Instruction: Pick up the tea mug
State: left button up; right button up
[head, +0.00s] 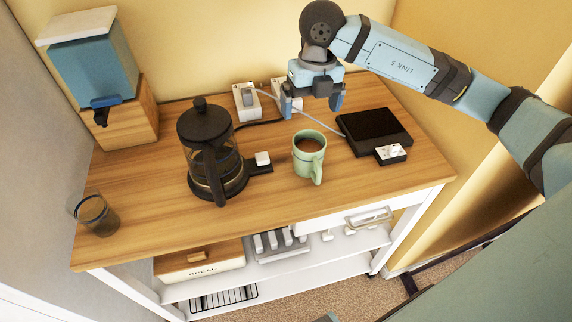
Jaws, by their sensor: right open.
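The tea mug (304,166) is pale green and holds a brown drink. It stands upright on the wooden counter (150,187), right of the middle, with its handle towards the front. My right gripper (312,108) hangs above and behind the mug, fingers pointing down. It is open, with nothing seen between its fingers, and looks apart from the mug. My left gripper is not in the head view.
A black French press (208,150) stands left of the mug. A black flat device (374,130) and a small box (391,154) lie to its right. A glass (97,214) stands at the left front edge. Sockets and a cable (290,118) lie behind.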

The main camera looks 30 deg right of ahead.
send_near(311, 145)
jog(key=s+a, duration=0.3)
jog(key=s, duration=0.1)
jog(key=shift+h, duration=0.4)
jog(key=shift+w+a+f+p, duration=0.1)
jog(key=shift+f+p, duration=0.2)
jog(key=shift+f, duration=1.15)
jog(key=shift+w+a+f+p, duration=0.1)
jog(key=shift+f+p, duration=0.15)
jog(key=shift+f, duration=1.2)
jog(key=c, duration=1)
jog(key=shift+r, duration=0.1)
jog(key=shift+c, duration=0.7)
jog(key=shift+r, duration=0.1)
